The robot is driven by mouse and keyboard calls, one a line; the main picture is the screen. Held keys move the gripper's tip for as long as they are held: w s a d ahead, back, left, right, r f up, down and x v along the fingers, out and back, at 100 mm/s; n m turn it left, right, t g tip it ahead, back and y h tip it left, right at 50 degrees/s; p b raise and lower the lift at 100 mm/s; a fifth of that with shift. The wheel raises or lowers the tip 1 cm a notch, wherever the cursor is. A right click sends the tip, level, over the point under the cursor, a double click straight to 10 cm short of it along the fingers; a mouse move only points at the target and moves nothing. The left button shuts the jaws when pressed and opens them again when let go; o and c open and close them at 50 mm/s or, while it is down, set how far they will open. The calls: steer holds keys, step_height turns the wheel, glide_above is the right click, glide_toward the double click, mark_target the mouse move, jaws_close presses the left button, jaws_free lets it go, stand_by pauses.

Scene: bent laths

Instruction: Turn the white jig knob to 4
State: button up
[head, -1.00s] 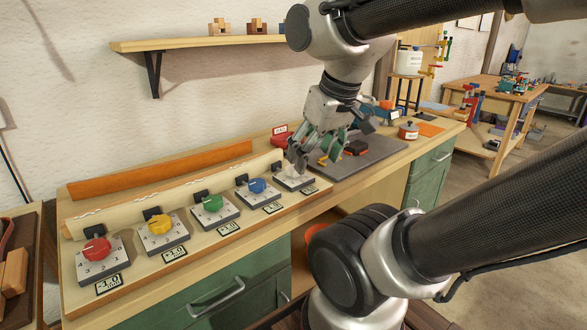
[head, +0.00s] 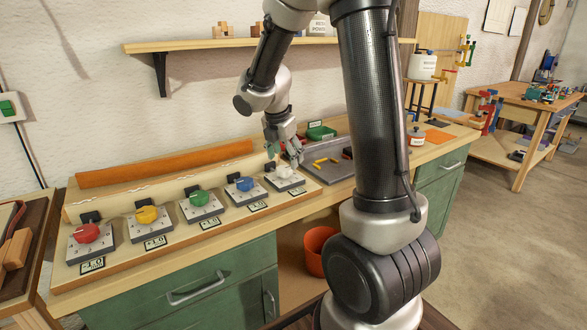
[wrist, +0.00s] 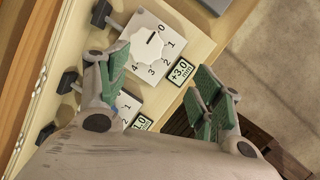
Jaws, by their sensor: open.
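The white jig knob (head: 285,171) sits on a grey dial plate at the right end of the row of knobs. In the wrist view the white knob (wrist: 147,48) has a dark line on it and the figures 0 to 4 around it; I cannot tell surely which figure it marks. The display (wrist: 181,72) beside its plate reads +3.0 mm. My gripper (head: 286,156) is just above and behind the white knob in the head view. In the wrist view my gripper (wrist: 158,68) is open, its green-padded fingers apart with nothing between them.
Blue (head: 245,184), green (head: 200,198), yellow (head: 147,215) and red (head: 86,233) knobs stand in line to the left. A grey tray (head: 330,171) with yellow pieces lies right of the white knob. A shelf (head: 230,43) hangs above.

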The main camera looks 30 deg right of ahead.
mark_target(284, 168)
steer(key=w+f+n, duration=0.1)
steer(key=f, duration=0.1)
steer(key=w+d+f+n, duration=0.1)
steer(key=f+n, duration=0.1)
steer(key=w+f+n+t, duration=0.1)
steer(key=w+f+n, duration=0.1)
steer(key=shift+d+f, duration=0.15)
steer(key=shift+d, duration=0.25)
steer(key=c, duration=1)
